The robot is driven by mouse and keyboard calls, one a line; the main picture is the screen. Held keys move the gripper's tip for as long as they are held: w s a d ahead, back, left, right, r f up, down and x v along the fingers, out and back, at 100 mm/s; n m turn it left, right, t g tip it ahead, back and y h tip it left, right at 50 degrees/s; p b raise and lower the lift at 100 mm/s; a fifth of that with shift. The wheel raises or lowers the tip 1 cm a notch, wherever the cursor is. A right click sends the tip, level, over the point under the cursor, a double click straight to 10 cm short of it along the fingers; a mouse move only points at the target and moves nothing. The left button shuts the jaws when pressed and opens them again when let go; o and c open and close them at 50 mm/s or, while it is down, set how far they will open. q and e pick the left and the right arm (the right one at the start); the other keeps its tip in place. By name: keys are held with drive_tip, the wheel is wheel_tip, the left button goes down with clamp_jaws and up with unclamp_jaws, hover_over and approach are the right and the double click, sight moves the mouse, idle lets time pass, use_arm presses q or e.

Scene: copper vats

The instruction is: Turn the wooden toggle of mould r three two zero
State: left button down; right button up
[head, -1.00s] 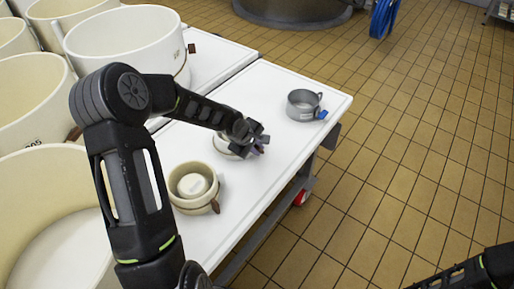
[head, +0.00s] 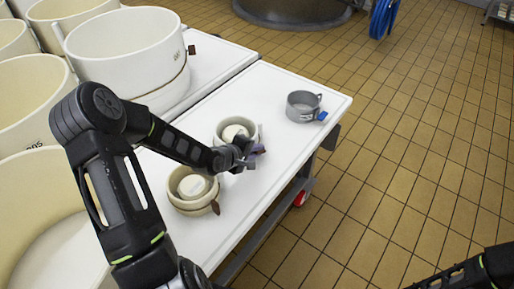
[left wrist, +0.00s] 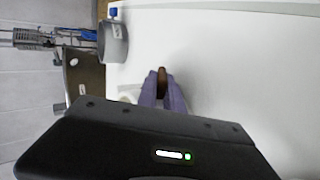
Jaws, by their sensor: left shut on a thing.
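A small cream mould (head: 224,127) with an open top stands on the white table, with my left gripper (head: 250,156) at its near right side. In the left wrist view the purple fingers of my left gripper (left wrist: 163,92) are shut on a brown wooden toggle (left wrist: 162,74). A cream part of the mould (left wrist: 127,93) shows beside them, mostly hidden. A second cream mould (head: 192,206) stands nearer, with its own brown toggle (head: 215,207) free. I cannot read a number on either mould. My right gripper is outside the views.
A grey metal pot (head: 303,106) with a blue tag stands at the table's far right; it also shows in the left wrist view (left wrist: 113,42). Large cream tubs (head: 125,45) fill the left. The white table (head: 285,78) is clear between the pot and moulds.

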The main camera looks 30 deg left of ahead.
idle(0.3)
use_arm(q)
drive_tip(key=c, duration=1.5)
unclamp_jaws()
wheel_tip(320, 180, up, 10)
drive_tip(key=p, duration=0.3)
drive_tip(key=shift+p, duration=0.3)
